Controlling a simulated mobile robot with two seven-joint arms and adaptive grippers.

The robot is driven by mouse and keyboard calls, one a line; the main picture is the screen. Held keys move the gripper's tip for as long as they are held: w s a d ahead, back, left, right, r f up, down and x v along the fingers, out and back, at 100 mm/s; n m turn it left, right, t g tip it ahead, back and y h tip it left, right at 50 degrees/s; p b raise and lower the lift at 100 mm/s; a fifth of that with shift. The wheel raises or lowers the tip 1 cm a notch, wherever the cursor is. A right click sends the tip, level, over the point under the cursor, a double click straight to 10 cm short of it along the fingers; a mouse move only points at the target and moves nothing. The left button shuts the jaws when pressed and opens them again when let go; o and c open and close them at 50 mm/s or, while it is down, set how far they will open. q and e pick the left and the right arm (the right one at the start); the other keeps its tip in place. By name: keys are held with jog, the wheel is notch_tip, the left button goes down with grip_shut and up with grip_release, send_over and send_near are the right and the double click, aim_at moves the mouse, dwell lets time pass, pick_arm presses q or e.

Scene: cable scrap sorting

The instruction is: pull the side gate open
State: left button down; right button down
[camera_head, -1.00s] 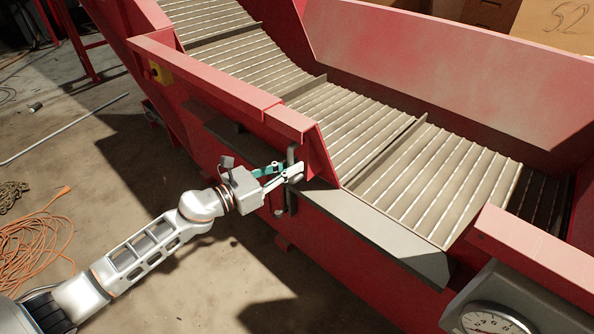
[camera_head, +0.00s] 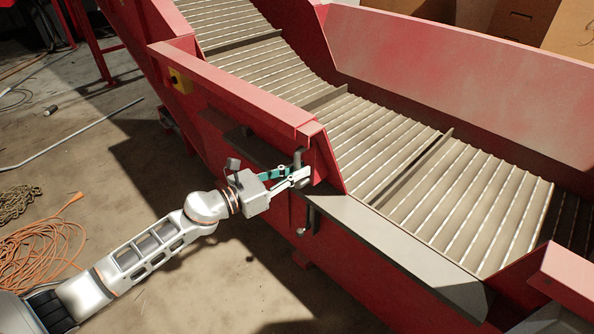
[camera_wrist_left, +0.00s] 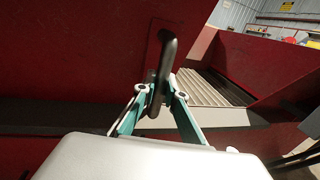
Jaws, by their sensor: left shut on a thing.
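The side gate (camera_head: 325,168) is a red panel in the near wall of the red conveyor trough. Most of it lies alongside the fixed red side rail (camera_head: 225,82), with only a short end showing past it. A wide gap in the wall lies to its right. The gate carries an upright dark bar handle (camera_head: 298,157), which also shows in the left wrist view (camera_wrist_left: 166,65). My left gripper (camera_head: 299,178) is shut on the handle, its teal and light fingers on either side of the bar in the left wrist view (camera_wrist_left: 161,91). My right gripper is out of view.
The slatted conveyor belt (camera_head: 440,190) is visible through the gap, above a grey sill (camera_head: 400,235). A red wall section (camera_head: 570,275) bounds the gap at right. Orange cable (camera_head: 40,245) and a chain (camera_head: 18,203) lie on the floor at left.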

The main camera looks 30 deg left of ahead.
pick_arm(q)
jog(key=c, duration=2.1)
grip_release()
jog(key=v, duration=1.2)
